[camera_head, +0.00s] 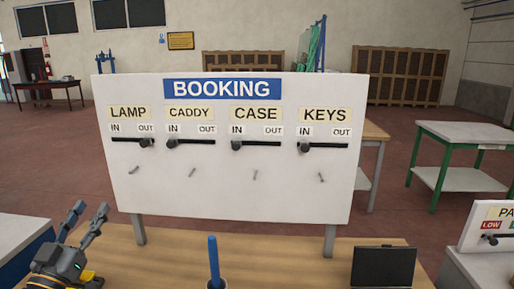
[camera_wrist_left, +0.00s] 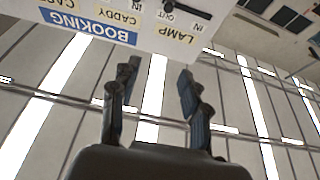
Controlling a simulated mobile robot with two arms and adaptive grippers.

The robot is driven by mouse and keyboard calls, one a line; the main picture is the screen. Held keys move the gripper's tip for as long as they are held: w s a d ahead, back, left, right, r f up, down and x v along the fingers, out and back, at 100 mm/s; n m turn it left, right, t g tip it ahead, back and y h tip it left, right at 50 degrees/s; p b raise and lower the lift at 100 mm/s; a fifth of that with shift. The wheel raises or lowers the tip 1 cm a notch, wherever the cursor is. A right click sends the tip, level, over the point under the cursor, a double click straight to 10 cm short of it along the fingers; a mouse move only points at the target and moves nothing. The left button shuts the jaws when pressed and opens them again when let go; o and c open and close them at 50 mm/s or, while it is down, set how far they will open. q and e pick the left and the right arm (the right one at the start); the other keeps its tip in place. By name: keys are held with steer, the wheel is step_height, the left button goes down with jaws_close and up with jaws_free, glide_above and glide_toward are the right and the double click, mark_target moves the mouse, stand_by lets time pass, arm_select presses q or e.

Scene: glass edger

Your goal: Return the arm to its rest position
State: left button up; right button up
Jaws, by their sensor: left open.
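My left gripper (camera_head: 91,208) is at the lower left of the head view, in front of the board's lower left corner, with its fingers pointing up. Its two fingers are apart, with nothing between them. In the left wrist view the open fingers (camera_wrist_left: 158,72) reach toward the upside-down board. The white BOOKING board (camera_head: 230,200) stands upright on two legs. The LAMP slider (camera_head: 147,143) is at the OUT end. The CADDY slider (camera_head: 172,143), CASE slider (camera_head: 237,145) and KEYS slider (camera_head: 303,147) are at their IN ends. My right gripper is not in view.
The wooden table (camera_head: 180,262) under the board holds a blue-handled item (camera_head: 213,262) and a dark box or screen (camera_head: 383,266). Another sign panel (camera_head: 490,228) stands at the right edge. A green-framed table (camera_head: 465,133) is behind right.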

arm_select(q)
steer(key=s+d+f+g, duration=0.3)
steer(key=f+g, duration=0.1)
steer(key=f, duration=0.5)
steer(key=s+d+f+g+y, duration=0.1)
steer(key=s+d+f+g, duration=0.25)
steer(key=f, duration=0.45)
steer(key=s+d+f+g, duration=0.3)
steer(key=s+d+f, duration=0.1)
steer(key=f, duration=0.5)
steer(key=s+d+f+m+g, duration=0.1)
steer(key=s+d+f+g, duration=0.3)
steer(key=s, duration=0.6)
steer(key=s+d+f+g, duration=0.1)
steer(key=s+f+g, duration=0.45)
steer(key=s, duration=0.35)
step_height(320, 180, down, 28)
steer(key=s+b, duration=0.2)
steer(key=b, duration=0.1)
steer(key=s+a+f+g+y+b, duration=0.1)
steer(key=s+a+f+b, duration=0.2)
steer(key=s+f, duration=1.3)
step_height(320, 180, down, 4)
steer(key=shift+s, duration=0.35)
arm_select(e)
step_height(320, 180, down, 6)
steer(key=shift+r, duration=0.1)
